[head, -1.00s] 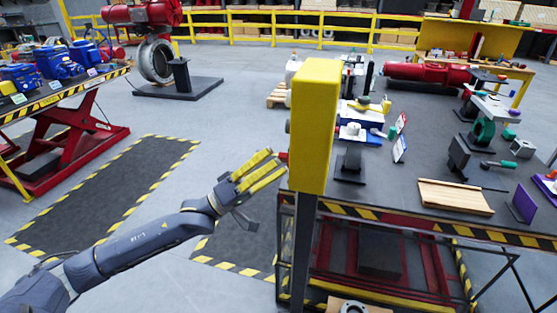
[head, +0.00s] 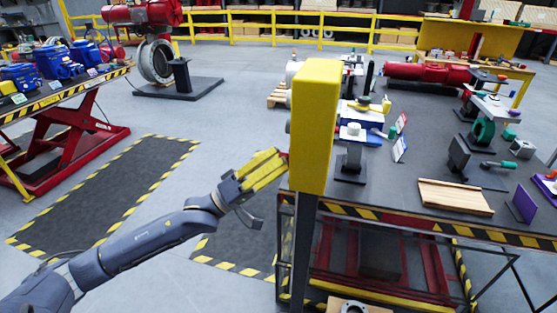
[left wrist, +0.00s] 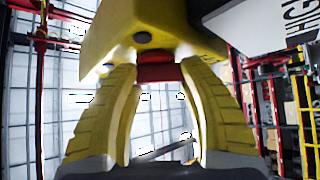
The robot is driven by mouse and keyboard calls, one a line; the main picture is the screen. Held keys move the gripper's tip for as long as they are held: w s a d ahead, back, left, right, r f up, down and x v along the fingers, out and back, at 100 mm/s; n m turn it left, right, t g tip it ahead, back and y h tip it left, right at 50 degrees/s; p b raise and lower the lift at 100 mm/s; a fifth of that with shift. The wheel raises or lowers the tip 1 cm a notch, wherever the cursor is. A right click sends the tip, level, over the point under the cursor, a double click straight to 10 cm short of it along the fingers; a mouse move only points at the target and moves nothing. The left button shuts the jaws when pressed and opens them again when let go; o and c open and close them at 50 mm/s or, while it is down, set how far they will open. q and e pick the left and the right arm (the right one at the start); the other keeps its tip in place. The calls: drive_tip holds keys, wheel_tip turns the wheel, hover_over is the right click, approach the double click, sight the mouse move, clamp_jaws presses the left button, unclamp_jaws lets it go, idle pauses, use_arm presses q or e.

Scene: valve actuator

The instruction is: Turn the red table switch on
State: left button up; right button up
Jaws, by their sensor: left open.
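A yellow box (head: 315,125) stands upright on a post at the near left edge of the dark table. In the left wrist view, the underside of the yellow box (left wrist: 150,30) fills the top, and the red switch (left wrist: 160,68) shows below it. My left gripper (head: 281,160) is at the left side of the box with its yellow fingers pointing at it. In the left wrist view, its open fingers (left wrist: 160,80) stand on either side of the red switch. I cannot tell whether they touch it. The head view hides most of the switch. My right gripper is not in view.
The table (head: 385,195) right of the box holds valve parts, a wooden board (head: 455,197) and small signs. A red lift table (head: 65,140) stands at the left. The floor between them is clear, with a dark striped mat (head: 110,190).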

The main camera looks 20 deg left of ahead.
use_arm(q)
drive_tip(key=shift+w+r, duration=0.1)
clamp_jaws()
idle(0.4)
drive_tip(key=m+g+h, duration=0.2)
drive_tip(key=m+g, duration=0.1)
drive_tip(key=m, duration=0.1)
drive_tip(key=m+g+h, duration=0.3)
drive_tip(key=m, duration=0.2)
drive_tip(key=w+m+g+h, duration=0.1)
drive_tip(key=m+g+h, duration=0.1)
drive_tip(key=m, duration=0.3)
drive_tip(key=shift+r+g, duration=0.15)
drive_tip(key=shift+g, duration=0.75)
drive_tip(key=m+g, duration=1.1)
drive_tip(key=m, duration=0.1)
drive_tip(key=shift+w+r+m+g+y, duration=0.1)
drive_tip(key=shift+r+m+g+y, duration=0.05)
drive_tip(key=shift+m+g+y, duration=0.25)
drive_tip(key=shift+r+m+g+y, duration=0.1)
drive_tip(key=shift+m+g+y, duration=1.15)
drive_tip(key=shift+m, duration=0.65)
drive_tip(key=shift+m+g+y, duration=0.85)
drive_tip(key=shift+m+g, duration=0.7)
drive_tip(key=shift+m, duration=0.35)
drive_tip(key=shift+m+y, duration=0.3)
drive_tip(key=shift+m, duration=0.1)
